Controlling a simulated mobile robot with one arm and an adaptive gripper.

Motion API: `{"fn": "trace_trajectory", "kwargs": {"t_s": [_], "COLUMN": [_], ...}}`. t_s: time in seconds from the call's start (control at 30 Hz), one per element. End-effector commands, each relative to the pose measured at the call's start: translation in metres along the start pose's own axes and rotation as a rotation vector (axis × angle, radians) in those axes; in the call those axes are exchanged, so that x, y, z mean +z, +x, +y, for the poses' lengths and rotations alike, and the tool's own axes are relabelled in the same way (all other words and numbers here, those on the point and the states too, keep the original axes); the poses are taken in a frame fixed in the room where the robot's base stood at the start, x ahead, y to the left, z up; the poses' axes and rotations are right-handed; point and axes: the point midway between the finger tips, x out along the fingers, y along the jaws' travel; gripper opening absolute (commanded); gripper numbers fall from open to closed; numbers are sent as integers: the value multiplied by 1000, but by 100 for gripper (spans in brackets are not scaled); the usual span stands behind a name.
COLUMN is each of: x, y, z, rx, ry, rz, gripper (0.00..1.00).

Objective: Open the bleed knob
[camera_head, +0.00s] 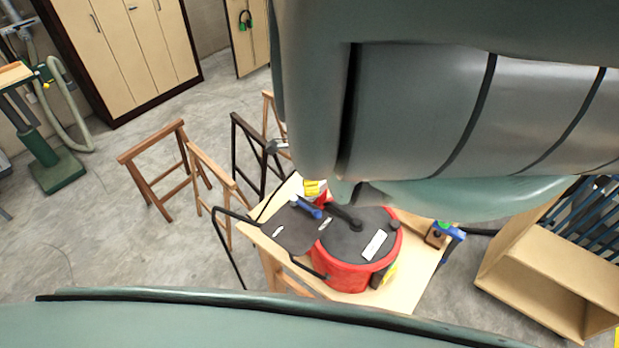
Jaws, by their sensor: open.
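A red round drum-shaped unit (343,272) with a black top (347,240) stands on a light wooden table (420,272). A white label (374,245) lies on the top. A small dark knob-like part (395,225) sits at the right rim of the top. A blue lever-like part (310,207) shows at the left side. I cannot tell for sure which of these is the bleed knob. My large grey-green arm covers the upper right and hides the area behind the unit. I cannot make out my gripper; it seems hidden behind the arm.
Wooden trestles (170,165) and a dark trestle (262,150) stand left of and behind the table. A blue clamp (449,237) is at the table's right edge. An open wooden box (545,265) stands at right. A cabinet (120,45) is at back left.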

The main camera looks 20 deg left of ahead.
Motion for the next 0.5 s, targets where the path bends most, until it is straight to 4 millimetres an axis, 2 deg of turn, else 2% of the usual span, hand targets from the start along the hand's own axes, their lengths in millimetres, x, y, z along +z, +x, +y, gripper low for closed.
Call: {"fn": "trace_trajectory", "kwargs": {"t_s": [0.5], "x": [-1], "y": [10], "z": [2], "rx": [3], "ry": [1], "rz": [3], "gripper": [66]}}
